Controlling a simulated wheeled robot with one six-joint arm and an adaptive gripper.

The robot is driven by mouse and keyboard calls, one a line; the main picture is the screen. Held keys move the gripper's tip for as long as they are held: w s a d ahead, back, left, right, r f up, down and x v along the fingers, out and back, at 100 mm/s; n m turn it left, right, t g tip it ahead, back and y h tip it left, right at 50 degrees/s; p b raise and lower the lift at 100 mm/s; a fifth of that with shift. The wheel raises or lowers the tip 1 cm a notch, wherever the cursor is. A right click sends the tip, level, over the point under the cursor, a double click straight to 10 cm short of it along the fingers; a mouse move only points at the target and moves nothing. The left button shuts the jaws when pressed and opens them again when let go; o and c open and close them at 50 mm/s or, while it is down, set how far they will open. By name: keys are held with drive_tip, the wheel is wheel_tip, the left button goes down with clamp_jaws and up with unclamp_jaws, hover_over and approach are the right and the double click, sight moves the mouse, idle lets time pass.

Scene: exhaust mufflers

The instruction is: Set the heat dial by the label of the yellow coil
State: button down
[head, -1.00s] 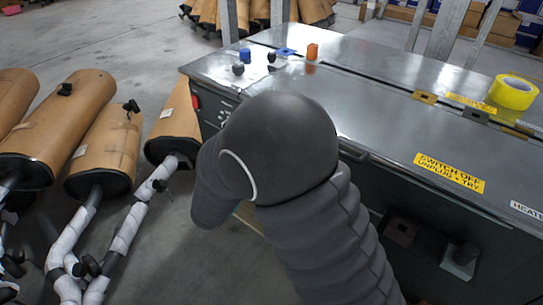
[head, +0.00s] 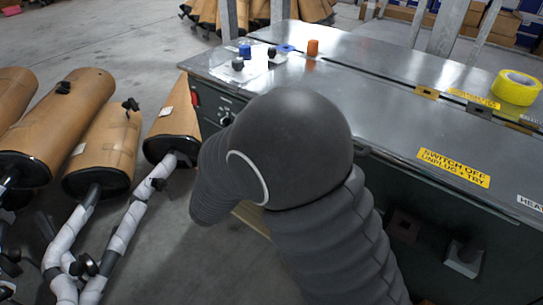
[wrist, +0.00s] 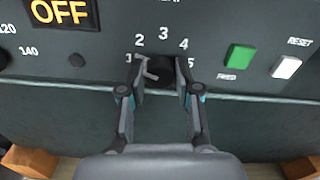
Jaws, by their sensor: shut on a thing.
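In the wrist view, my gripper (wrist: 158,66) is shut on the black heat dial (wrist: 160,76), with one finger on each side. A pale pointer or edge shows on the dial's left part; its exact setting is hard to tell. Numbers 2, 3 and 4 arc above it, with 5 at the right and a partly covered digit at the left. A yellow coil (head: 517,88), like a tape roll, lies on the bench top at the far right of the head view. A yellow label (head: 474,98) lies beside it, its text too small to read. My arm hides the gripper in the head view.
The panel has an OFF display (wrist: 63,12), a green button (wrist: 239,57) and a white reset button (wrist: 286,67). Blue, black and orange pieces stand on the bench's far left corner.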

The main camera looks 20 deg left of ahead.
drive_tip(key=shift+m+b, duration=2.55)
drive_tip(key=shift+m, duration=0.25)
drive_tip(key=c, duration=0.8)
unclamp_jaws()
drive_tip(key=v, duration=1.2)
drive_tip(key=shift+d, duration=0.1)
